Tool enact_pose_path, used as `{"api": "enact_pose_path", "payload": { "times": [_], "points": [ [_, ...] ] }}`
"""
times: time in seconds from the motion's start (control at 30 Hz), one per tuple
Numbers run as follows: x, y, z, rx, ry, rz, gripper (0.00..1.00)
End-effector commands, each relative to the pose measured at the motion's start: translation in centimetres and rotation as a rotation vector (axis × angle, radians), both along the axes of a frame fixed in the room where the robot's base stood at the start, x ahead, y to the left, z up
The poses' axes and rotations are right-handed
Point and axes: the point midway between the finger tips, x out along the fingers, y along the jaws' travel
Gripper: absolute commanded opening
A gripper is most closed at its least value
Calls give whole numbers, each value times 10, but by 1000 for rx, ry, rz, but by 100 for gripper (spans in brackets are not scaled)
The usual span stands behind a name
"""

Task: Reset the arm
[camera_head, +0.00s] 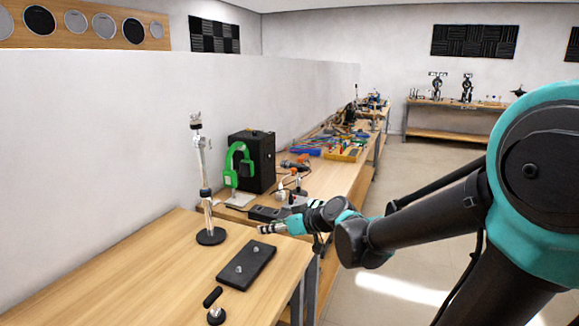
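My gripper (266,229) is at the end of my teal and black arm, which reaches in from the right. It is small in the head view and points left, above the far part of the near wooden table (130,262). I cannot tell whether its fingers are open or shut. No object is clearly seen in it. The arm's large teal joint fills the right side and hides part of the floor.
A silver stand (205,190) stands upright on the near table. A black plate with two knobs (247,266) and a small round knob piece (216,315) lie nearer. Floor (425,163) is clear beyond.

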Motion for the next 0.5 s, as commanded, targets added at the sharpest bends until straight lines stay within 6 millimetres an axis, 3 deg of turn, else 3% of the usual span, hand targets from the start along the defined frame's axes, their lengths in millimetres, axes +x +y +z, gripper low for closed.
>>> {"api": "enact_pose_path", "payload": {
  "times": [0.03,0.2,0.4,0.5],
  "points": [
    [-12,-27,-22,-51,66,-51,38],
    [-55,-113,-90,-214,300,-266,38],
    [-108,-204,-143,-362,504,-565,38],
    [-127,-234,-155,-406,561,-679,38]
  ]
}}
